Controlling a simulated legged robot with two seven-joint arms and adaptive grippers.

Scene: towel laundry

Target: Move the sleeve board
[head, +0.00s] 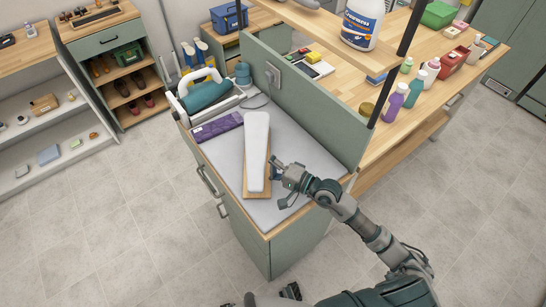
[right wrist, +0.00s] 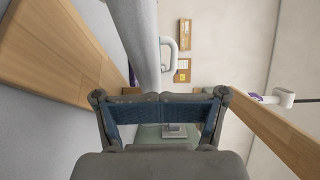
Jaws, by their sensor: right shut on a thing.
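The sleeve board (head: 257,140) has a long white padded top over a wooden base and lies on the grey top of the green cabinet (head: 282,215). My right gripper (head: 279,174) is at its right side, near the nearer end, and is shut on it. In the right wrist view, the right gripper (right wrist: 160,108) is at the bottom, with the board's wooden base (right wrist: 65,60) to the left and its pale padded top (right wrist: 137,35) above. The exact contact is hidden. Dark parts at the bottom edge of the head view may belong to my left gripper; its jaws are not clear.
A purple folded cloth (head: 217,127) lies left of the board, and a teal appliance with a white handle (head: 205,94) stands behind it. A green panel (head: 310,100) rises along the right side. Bottles (head: 393,103) stand on the wooden bench beyond. Open floor is at left.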

